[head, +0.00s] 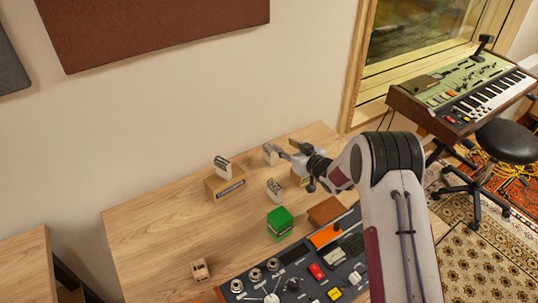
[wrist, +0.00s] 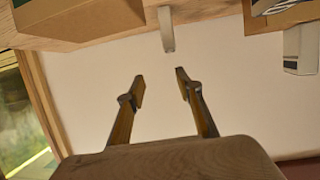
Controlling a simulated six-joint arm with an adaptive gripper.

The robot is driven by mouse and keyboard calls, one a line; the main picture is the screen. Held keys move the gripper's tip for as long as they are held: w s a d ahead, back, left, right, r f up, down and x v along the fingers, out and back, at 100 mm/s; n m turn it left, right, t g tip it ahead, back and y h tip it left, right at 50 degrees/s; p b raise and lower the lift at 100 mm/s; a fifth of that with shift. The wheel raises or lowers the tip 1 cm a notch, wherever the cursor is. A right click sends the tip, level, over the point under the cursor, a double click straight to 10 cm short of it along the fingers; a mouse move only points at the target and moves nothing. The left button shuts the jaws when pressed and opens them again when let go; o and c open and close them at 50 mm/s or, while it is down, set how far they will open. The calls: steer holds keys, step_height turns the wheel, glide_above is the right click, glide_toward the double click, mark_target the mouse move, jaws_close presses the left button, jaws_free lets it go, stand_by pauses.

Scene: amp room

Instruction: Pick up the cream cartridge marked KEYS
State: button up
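Several small pale cartridge-like pieces are on the wooden table; their labels are too small to read, so I cannot tell which is marked KEYS. One cream piece (head: 269,155) stands near the back edge, just left of my gripper (head: 282,150). Another (head: 222,165) sits on a labelled wooden block, and one with dark marks (head: 274,189) stands nearer the front. In the wrist view, my gripper (wrist: 160,88) is open with nothing between its fingers. A narrow pale piece (wrist: 167,32) shows beyond the fingertips, apart from them, roughly in line with the gap.
The labelled wooden block (head: 225,187) stands left of my gripper. A green block (head: 280,223), a brown box (head: 325,211) and a control panel (head: 300,272) lie nearer the front. A beige piece (head: 200,270) is front left. The table's left part (head: 150,230) is clear; the wall is close behind.

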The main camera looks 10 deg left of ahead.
mark_target(269, 147)
steer(key=shift+s+a+f+y, duration=0.25)
steer(key=shift+a+f, duration=0.25)
steer(key=shift+f, duration=0.25)
steer(key=shift+s+a+f+y, duration=0.25)
steer(key=shift+a+f, duration=0.25)
steer(key=shift+f, duration=0.25)
steer(key=shift+w, duration=0.1)
steer(key=shift+x, duration=1.25)
steer(key=shift+f, duration=0.1)
steer(key=shift+a+f, duration=0.1)
steer(key=shift+w+a+f, duration=0.7)
steer(key=shift+w, duration=0.15)
steer(key=shift+x, duration=1.2)
jaws_close()
